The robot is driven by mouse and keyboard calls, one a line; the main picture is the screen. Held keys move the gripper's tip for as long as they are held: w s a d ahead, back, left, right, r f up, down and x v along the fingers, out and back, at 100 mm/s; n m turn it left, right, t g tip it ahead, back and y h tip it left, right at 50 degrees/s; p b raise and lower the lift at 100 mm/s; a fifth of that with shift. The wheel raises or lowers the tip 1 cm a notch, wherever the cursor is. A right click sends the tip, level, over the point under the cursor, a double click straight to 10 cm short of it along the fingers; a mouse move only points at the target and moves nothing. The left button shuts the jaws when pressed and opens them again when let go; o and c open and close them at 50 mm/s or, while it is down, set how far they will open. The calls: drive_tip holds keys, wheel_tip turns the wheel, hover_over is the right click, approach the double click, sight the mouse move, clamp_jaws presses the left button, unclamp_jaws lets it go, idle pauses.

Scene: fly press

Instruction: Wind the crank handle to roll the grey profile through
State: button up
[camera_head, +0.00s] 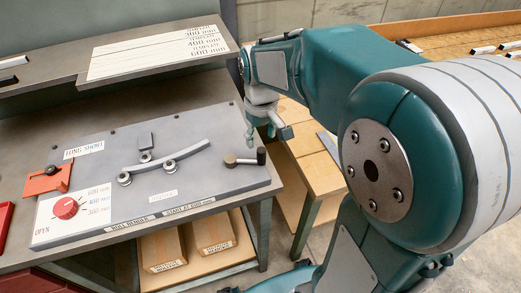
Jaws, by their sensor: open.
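The grey profile (190,152) is a curved bar lying across the rollers (169,166) on the bender's sloping panel. Its right end sits higher in the picture than its left end. The crank handle (246,160) is at the panel's right side, a short arm with a dark hub at its left and an upright black grip (261,155) at its right. My gripper (267,134) is open and empty. It appears just above the crank handle in the picture, near the bench's right edge, apart from the grip. My arm fills the right side and hides what lies behind it.
A red dial (66,208) points on a card marked with sizes. A red block with a black knob (50,176) sits by the LONG/SHORT label. A shelf (120,68) with a template chart overhangs the back. A wooden table (318,172) stands right.

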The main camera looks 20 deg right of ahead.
sight(261, 147)
wheel_tip(261, 147, down, 6)
drive_tip(key=shift+r, duration=0.1)
clamp_jaws()
